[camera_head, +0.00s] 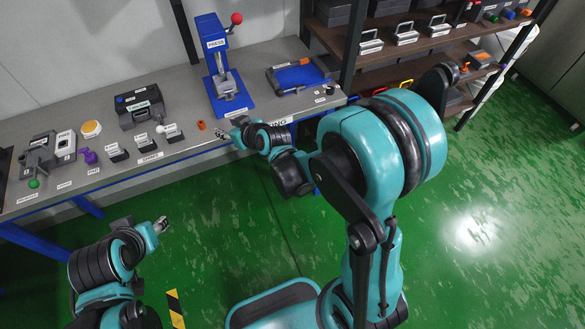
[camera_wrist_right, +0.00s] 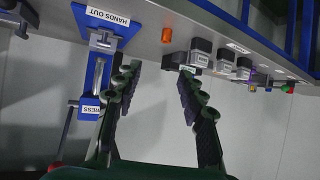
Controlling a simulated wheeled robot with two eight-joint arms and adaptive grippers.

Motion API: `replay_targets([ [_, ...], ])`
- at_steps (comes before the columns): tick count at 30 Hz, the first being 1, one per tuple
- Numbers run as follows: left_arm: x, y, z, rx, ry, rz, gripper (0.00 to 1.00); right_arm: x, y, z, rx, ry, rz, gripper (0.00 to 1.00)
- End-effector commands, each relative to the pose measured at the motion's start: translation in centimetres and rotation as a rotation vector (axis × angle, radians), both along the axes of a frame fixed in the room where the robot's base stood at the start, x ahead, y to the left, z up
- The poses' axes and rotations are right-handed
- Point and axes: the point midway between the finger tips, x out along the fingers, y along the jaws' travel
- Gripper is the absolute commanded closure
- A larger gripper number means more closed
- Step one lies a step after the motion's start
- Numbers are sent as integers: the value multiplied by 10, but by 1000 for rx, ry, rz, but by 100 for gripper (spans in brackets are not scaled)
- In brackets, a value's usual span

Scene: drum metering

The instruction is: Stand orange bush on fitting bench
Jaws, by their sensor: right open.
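A small orange bush (camera_head: 201,125) stands on the grey bench (camera_head: 185,146) near its front edge, left of the blue press. It also shows in the right wrist view (camera_wrist_right: 166,34), beyond the fingertips and apart from them. My right gripper (camera_head: 222,134) is just right of the bush at the bench's front edge. In the right wrist view its two fingers (camera_wrist_right: 156,72) are spread with nothing between them. My left gripper (camera_head: 162,225) is low in front of the bench, away from the bush; its jaws are too small to judge.
A blue press (camera_head: 221,85) with a red-knobbed lever stands behind the right gripper. A blue tray (camera_head: 298,75) lies to its right. Small labelled blocks (camera_head: 169,133), a dark box (camera_head: 139,106) and a purple part (camera_head: 89,156) are to the left. Shelves (camera_head: 410,45) stand at right.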

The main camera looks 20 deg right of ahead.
Motion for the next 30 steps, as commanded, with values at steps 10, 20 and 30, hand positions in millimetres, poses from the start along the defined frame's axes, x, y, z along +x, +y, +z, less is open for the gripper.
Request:
replay_targets([
  [10, 0, 0, 0, 0, 0, 0, 60, -123, -53, 56, -47, 220, -137, 59],
  [20, 0, 0, 0, 0, 0, 0, 60, -234, -98, 55, -90, 375, -296, 59],
  [30, 0, 0, 0, 0, 0, 0, 60, -255, -106, 51, -98, 403, -333, 59],
])
